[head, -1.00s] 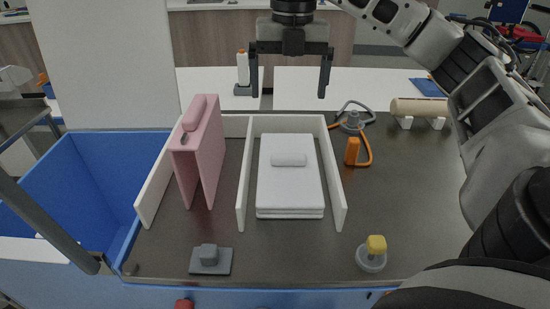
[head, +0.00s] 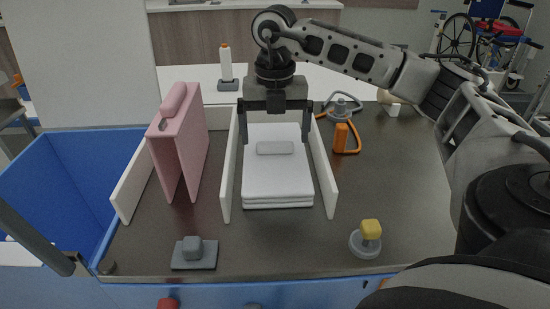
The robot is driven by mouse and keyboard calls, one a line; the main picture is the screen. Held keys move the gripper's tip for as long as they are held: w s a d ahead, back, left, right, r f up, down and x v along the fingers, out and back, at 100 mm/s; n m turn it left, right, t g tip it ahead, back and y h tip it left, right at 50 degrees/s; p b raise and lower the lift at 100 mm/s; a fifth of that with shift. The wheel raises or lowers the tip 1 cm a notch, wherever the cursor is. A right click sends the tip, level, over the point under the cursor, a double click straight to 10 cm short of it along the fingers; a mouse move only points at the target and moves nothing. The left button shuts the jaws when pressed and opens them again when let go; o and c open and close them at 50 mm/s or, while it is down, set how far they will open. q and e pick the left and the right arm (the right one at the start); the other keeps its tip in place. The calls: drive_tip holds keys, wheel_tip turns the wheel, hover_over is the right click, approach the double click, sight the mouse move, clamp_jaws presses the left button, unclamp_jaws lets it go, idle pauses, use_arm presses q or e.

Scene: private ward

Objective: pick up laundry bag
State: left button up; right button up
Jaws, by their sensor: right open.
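A pink, bag-like thing (head: 180,150) with a rolled handle on top stands upright in the left compartment of a white divider (head: 228,185); it is the likeliest laundry bag, but I cannot be sure. A white folded stack (head: 277,180) with a small roll on top lies in the right compartment. My right gripper (head: 274,137) is open and empty, pointing down over the back part of the white stack, with its fingers spread to either side. It is to the right of the pink thing and apart from it. My left gripper is not in view.
A blue bin (head: 60,185) is at the left. On the dark worktop (head: 290,245) are a grey block on a plate (head: 194,253), a yellow-topped knob (head: 370,232) and an orange-handled thing with a looped cord (head: 341,137). The worktop's front middle is clear.

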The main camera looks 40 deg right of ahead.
wheel_tip(320, 180, down, 2)
drive_tip(key=shift+c, duration=0.3)
drive_tip(key=shift+r, duration=0.1)
drive_tip(key=c, duration=1.4)
drive_tip(key=shift+c, duration=0.2)
